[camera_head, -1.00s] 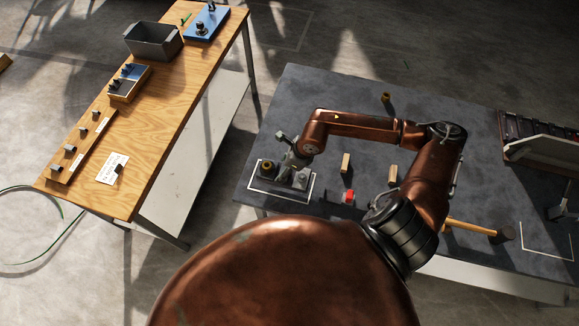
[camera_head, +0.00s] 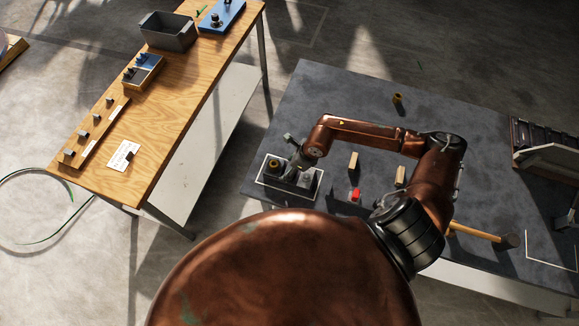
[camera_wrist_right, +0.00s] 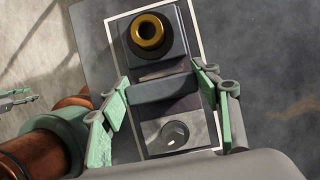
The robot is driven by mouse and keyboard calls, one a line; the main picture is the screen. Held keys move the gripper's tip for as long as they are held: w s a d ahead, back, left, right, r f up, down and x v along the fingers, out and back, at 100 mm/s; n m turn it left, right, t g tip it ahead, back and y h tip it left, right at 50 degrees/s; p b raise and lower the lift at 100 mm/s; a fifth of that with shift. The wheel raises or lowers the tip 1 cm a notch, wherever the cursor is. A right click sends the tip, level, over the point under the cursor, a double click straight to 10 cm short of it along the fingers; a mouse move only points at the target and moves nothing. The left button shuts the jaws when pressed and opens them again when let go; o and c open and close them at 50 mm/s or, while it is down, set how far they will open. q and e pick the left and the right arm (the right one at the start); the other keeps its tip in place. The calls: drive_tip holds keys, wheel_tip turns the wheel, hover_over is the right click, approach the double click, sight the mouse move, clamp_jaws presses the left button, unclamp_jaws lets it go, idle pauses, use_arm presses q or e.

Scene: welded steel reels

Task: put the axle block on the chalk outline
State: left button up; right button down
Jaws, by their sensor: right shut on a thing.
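The axle block (camera_head: 274,166) is dark grey, with a brass-coloured ring on one end and a bolt head on the other. It appears low over or on the slate table, inside the white chalk outline (camera_head: 291,200). In the right wrist view the block (camera_wrist_right: 166,88) lies about parallel to the outline (camera_wrist_right: 202,60), whose lower left part is hidden by a finger. My right gripper (camera_head: 295,160) is shut on the block's narrow middle, one finger on each side (camera_wrist_right: 165,92). A small green-grey piece (camera_wrist_right: 15,98), possibly my left gripper, shows at the wrist view's left edge; its jaws are unclear.
The slate table (camera_head: 330,95) also holds two wooden blocks (camera_head: 353,161), a red-topped piece (camera_head: 355,195), a brass piece (camera_head: 398,98), a hammer (camera_head: 480,234) and a rack (camera_head: 545,140). A wooden bench (camera_head: 165,110) with a grey bin (camera_head: 168,31) stands left, across a floor gap.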

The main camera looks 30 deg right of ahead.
drive_tip(key=c, duration=0.7)
unclamp_jaws()
drive_tip(key=shift+r, duration=0.1)
drive_tip(key=shift+s+d+r, duration=0.1)
drive_tip(key=shift+r, duration=0.15)
drive_tip(key=b+v, duration=0.2)
drive_tip(key=v, duration=0.9)
drive_tip(key=shift+s+r, duration=0.1)
drive_tip(key=shift+r, duration=0.1)
